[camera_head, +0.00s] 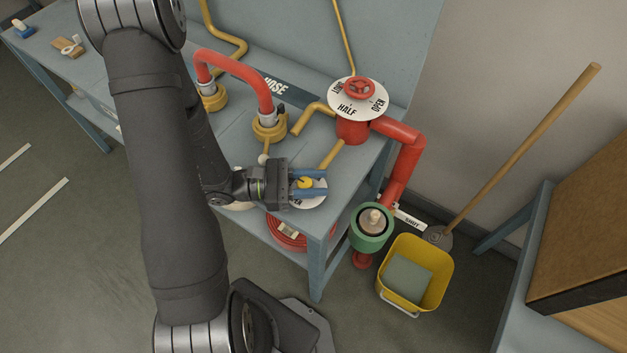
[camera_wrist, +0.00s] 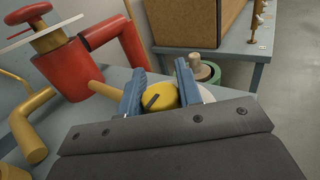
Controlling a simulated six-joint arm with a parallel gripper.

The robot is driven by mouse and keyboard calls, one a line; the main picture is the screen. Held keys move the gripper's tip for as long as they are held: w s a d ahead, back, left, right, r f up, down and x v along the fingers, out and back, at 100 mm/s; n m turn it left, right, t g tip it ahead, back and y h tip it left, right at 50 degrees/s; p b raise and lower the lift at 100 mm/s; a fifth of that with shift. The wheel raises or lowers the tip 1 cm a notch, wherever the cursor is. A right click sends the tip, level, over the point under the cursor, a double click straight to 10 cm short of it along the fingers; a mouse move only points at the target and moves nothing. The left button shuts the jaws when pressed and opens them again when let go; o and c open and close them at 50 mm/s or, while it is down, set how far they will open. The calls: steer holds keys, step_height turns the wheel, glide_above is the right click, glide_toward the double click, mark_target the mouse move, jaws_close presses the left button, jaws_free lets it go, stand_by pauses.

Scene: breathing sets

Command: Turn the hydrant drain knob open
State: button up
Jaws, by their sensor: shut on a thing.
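A round yellow knob (camera_head: 305,183) sits over a white plate (camera_head: 312,200) near the bench's front right corner. The plate's lettering is mostly hidden by my gripper. My gripper (camera_head: 322,182) reaches in from the left, with its two blue fingers on opposite sides of the knob, shut on it. In the wrist view the yellow knob (camera_wrist: 160,97) shows between the fingers, with a dark slanted pointer line on its face.
A red pipe (camera_head: 405,150) drops from the hydrant over the bench's right edge towards a green coupling (camera_head: 369,240). A yellow bucket (camera_head: 432,262) and a long wooden handle (camera_head: 530,145) stand right. A red curved pipe (camera_head: 235,68) rises behind my gripper.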

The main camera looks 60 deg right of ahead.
steer(key=n+t+h, duration=0.1)
steer(key=t, duration=0.1)
steer(key=n+t+h, duration=0.4)
steer(key=shift+w+d, duration=0.25)
steer(key=shift+w+d+n+t+h, duration=0.15)
steer(key=shift+n+t+h, duration=0.25)
steer(key=shift+n+t, duration=0.55)
steer(key=shift+w+a+n+t+h, duration=0.1)
steer(key=shift+n+t+h, duration=0.4)
steer(key=shift+t, duration=0.8)
steer(key=shift+w+d+n+t+h, duration=0.15)
steer(key=shift+n+t+h, duration=0.15)
steer(key=shift+n+t, duration=0.7)
steer(key=shift+w+t, duration=0.1)
steer(key=shift+t, duration=0.45)
steer(key=o, duration=1)
steer(key=shift+m+g, duration=0.25)
steer(key=shift+g, duration=0.35)
